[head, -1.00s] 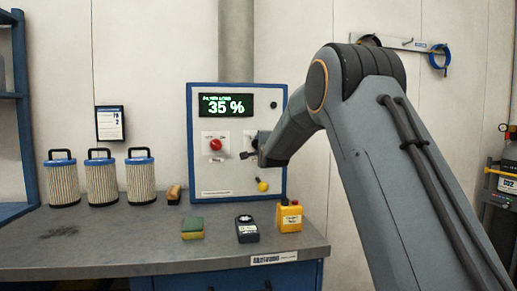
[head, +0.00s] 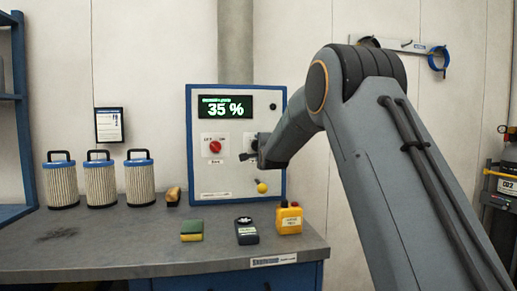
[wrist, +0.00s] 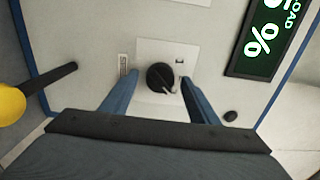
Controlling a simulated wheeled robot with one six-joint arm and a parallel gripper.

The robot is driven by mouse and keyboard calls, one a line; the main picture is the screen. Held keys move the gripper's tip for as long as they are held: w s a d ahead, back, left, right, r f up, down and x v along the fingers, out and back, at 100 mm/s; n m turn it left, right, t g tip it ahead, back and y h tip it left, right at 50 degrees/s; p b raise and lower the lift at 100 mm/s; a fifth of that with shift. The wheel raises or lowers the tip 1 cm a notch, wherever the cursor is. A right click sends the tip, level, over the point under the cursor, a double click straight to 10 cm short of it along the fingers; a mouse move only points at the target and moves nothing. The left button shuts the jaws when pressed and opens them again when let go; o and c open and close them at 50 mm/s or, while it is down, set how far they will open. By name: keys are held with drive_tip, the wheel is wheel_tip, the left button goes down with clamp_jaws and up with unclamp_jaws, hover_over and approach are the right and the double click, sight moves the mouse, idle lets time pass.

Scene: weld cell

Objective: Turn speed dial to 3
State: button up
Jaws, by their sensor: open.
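A blue-framed control panel (head: 238,122) stands at the back of the bench. In the wrist view a round black dial (wrist: 161,77) with a pale pointer mark at its lower right sits on a white plate. My gripper (wrist: 160,98) is open, with one blue finger on each side of the dial and a gap to it on both sides; I cannot tell how deep the fingers reach. The scale marks are too small to read. In the head view my gripper (head: 252,148) is at the panel's right side and hides the dial.
The panel's display (head: 225,107) reads 35 %. A red knob (head: 215,147) is left of my gripper, and a yellow-balled lever (head: 262,187) is below it. Filters (head: 100,181) stand left.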

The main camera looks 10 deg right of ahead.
drive_tip(key=s+b, duration=0.1)
drive_tip(key=s, duration=0.6)
drive_tip(key=shift+s, duration=0.35)
